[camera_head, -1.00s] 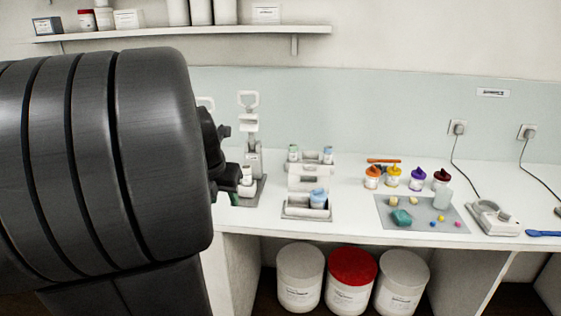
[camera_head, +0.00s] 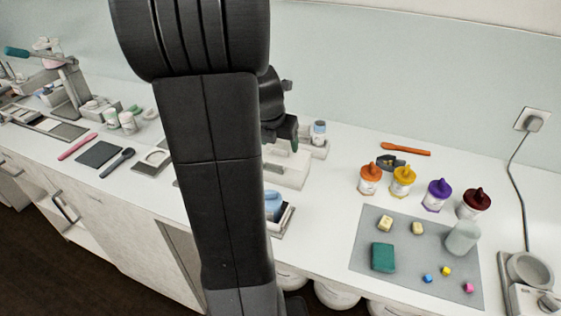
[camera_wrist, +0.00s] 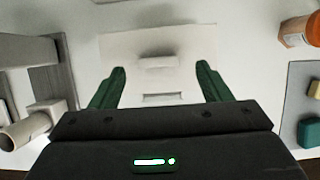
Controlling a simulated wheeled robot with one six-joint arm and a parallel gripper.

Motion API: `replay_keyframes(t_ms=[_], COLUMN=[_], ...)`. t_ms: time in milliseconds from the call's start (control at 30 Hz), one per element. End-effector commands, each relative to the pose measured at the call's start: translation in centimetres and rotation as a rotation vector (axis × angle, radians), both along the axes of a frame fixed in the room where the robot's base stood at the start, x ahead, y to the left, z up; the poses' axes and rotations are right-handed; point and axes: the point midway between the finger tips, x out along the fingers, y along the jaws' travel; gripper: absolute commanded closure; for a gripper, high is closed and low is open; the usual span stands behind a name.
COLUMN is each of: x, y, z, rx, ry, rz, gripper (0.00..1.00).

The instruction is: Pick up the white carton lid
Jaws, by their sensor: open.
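In the wrist view, a white square top (camera_wrist: 128,45) with a raised grip bar across its middle and a slim slot near its lower edge lies below my gripper; I take it for the white carton lid. In the head view, a white carton (camera_head: 287,173) stands on the bench, partly hidden behind my arm. The dark gripper (camera_head: 292,143) shows above it.
To the right is a grey mat (camera_head: 400,285) with a teal block and small pieces. Behind it stand orange (camera_head: 368,180), yellow, purple and dark red capped jars. A blue bottle (camera_head: 273,204) shows beside my arm. A grey stand (camera_wrist: 45,75) is left in the wrist view.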

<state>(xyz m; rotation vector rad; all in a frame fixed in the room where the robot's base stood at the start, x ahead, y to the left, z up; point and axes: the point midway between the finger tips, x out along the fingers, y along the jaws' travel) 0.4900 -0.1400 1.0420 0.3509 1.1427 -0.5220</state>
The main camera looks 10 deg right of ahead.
Motion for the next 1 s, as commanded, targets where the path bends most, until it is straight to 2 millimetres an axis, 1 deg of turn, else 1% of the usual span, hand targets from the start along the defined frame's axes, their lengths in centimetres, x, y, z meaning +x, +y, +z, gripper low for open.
replay_keyframes(t_ms=[33,100,200,467,500,567,600,800,1000], x=[0.2,0.5,0.8,0.9,0.9,0.9,0.9,0.9,0.9], y=[0.0,-0.2,-0.4,-0.5,-0.5,-0.5,-0.5,-0.5,-0.5], z=[-0.8,-1.7,-2.5,-2.7,-2.7,-2.7,-2.7,-2.7,-2.7], rx=[0.001,0.001,0.0,0.001,0.001,0.001,0.001,0.001,0.001], ry=[0.005,0.004,0.002,-0.001,-0.001,-0.001,-0.001,-0.001,-0.001], rz=[0.0,-0.001,0.0,0.0,0.0,0.0,0.0,0.0,0.0], gripper=[0.29,0.29,0.29,0.29,0.31,0.43,0.51,0.89,0.89])
